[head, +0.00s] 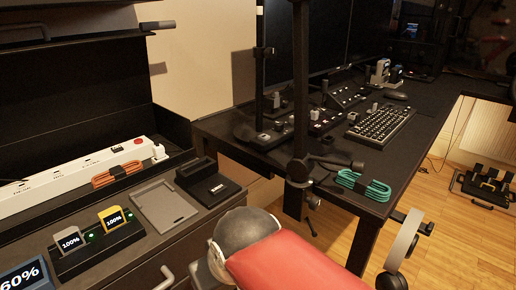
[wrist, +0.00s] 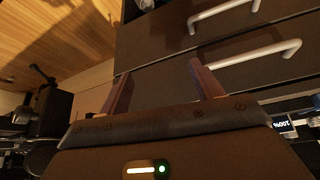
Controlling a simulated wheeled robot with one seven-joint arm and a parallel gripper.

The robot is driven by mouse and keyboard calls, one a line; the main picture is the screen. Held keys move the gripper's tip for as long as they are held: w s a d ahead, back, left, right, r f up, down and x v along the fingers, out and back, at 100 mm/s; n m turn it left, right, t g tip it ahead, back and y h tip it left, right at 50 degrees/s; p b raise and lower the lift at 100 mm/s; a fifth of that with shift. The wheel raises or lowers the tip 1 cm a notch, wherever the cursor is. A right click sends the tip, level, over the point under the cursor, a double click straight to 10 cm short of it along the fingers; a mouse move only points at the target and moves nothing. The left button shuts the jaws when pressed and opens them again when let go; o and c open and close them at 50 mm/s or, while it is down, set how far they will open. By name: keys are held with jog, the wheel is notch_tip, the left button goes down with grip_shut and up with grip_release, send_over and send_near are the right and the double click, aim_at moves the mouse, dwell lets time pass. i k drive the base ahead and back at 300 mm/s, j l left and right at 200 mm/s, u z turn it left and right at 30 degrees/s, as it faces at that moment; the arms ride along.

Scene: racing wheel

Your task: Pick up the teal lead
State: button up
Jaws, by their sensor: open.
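The teal lead (head: 364,186) is a coiled bundle with a dark band around its middle. It lies near the front corner of the black desk (head: 408,150), at the right of the head view. My gripper (wrist: 160,86) is open in the wrist view, with its two fingers apart and nothing between them. It faces drawer fronts and the wooden floor. The teal lead does not show in the wrist view. In the head view my red and grey arm shows at the bottom centre, but the gripper's fingers do not.
A black post with a clamp (head: 300,170) stands left of the teal lead. A keyboard (head: 381,124) lies behind it. Headphones (head: 402,245) hang below the desk's corner. An orange lead (head: 117,174) lies by a white power strip (head: 75,175). Drawer handles (wrist: 254,54) protrude near my gripper.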

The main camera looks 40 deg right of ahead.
aim_at(362, 185)
jog(key=z, duration=1.85)
jog(key=u, duration=2.45)
jog(key=z, duration=2.45)
